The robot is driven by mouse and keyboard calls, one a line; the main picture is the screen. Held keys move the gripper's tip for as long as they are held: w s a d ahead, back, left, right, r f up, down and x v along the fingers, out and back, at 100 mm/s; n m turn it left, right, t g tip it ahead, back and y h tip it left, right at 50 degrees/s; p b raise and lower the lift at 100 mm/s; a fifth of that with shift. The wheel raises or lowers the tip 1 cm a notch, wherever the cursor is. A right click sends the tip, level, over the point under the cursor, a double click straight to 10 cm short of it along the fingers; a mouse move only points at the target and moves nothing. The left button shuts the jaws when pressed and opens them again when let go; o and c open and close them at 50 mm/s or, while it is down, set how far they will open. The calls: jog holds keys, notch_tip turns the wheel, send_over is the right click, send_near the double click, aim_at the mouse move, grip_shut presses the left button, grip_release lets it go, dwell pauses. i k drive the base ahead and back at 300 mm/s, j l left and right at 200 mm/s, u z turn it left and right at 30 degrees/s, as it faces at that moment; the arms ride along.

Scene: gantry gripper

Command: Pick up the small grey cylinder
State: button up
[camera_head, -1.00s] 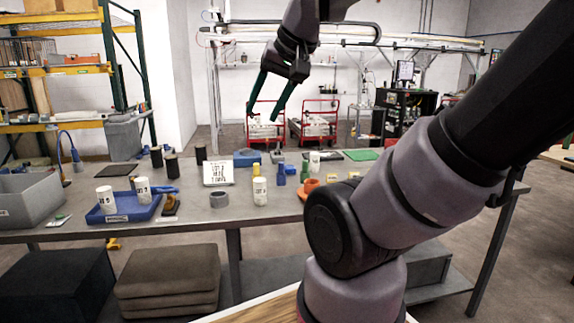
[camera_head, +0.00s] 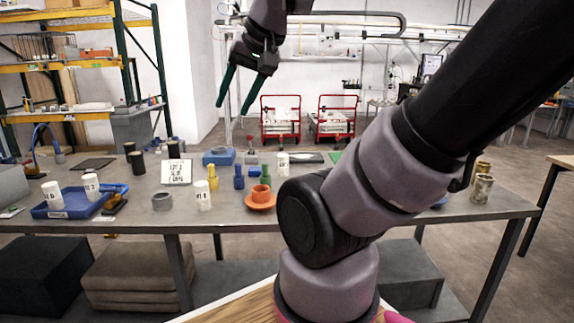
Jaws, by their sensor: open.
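A short grey cylinder (camera_head: 162,202), which looks hollow like a ring, stands on the grey table (camera_head: 235,220) left of the middle. It is in front of a white sign and left of a white labelled cylinder (camera_head: 203,195). A small grey piece (camera_head: 252,157) with a red top stands at the back of the table. My gripper (camera_head: 232,109) has two dark green fingers spread apart, with nothing between them. It hangs high in the air, above the table's far side and well apart from the grey cylinder. My arm hides part of the table's right half.
A blue tray (camera_head: 50,211) with white cylinders sits at the left. Black cylinders (camera_head: 137,163), a white sign (camera_head: 176,172), a yellow piece (camera_head: 213,178), blue pieces and an orange cup on a saucer (camera_head: 260,204) stand around. Metal cans (camera_head: 482,187) stand at the right.

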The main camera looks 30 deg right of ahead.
aim_at(91, 184)
jog(key=i+j+z, duration=0.1)
jog(key=j, duration=0.45)
jog(key=i+j, duration=0.2)
jog(key=j, duration=0.35)
jog(key=i+j+z, duration=0.15)
jog(key=j, duration=0.45)
jog(key=i+j+z, duration=0.1)
jog(key=j, duration=0.45)
jog(key=i+j, duration=0.1)
jog(key=j, duration=0.5)
jog(key=i+j+z, duration=0.15)
jog(key=j, duration=0.4)
jog(key=k, duration=0.05)
